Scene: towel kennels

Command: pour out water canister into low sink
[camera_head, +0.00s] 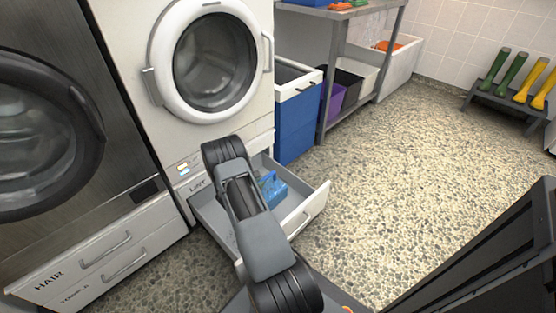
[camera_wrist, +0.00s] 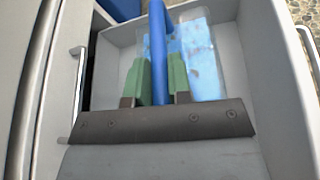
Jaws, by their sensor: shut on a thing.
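The water canister (camera_head: 272,190), light blue and see-through, sits in the open drawer (camera_head: 312,207) below the white machine. It also shows in the wrist view (camera_wrist: 200,62), with a darker blue handle bar (camera_wrist: 157,50). My gripper (camera_wrist: 160,82) has green fingers on both sides of this handle and is shut on it. In the head view my own arm hides the gripper and part of the canister. A low white basin (camera_head: 402,66), which may be the low sink, stands at the back behind the shelf.
A white machine (camera_head: 160,85) with a round door stands above the drawer. A dark machine (camera_head: 50,130) is to its left. A blue bin (camera_head: 297,120) and a metal shelf (camera_head: 333,75) stand to the right. Boots (camera_head: 515,80) stand on a rack far right. The speckled floor (camera_head: 420,170) is clear.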

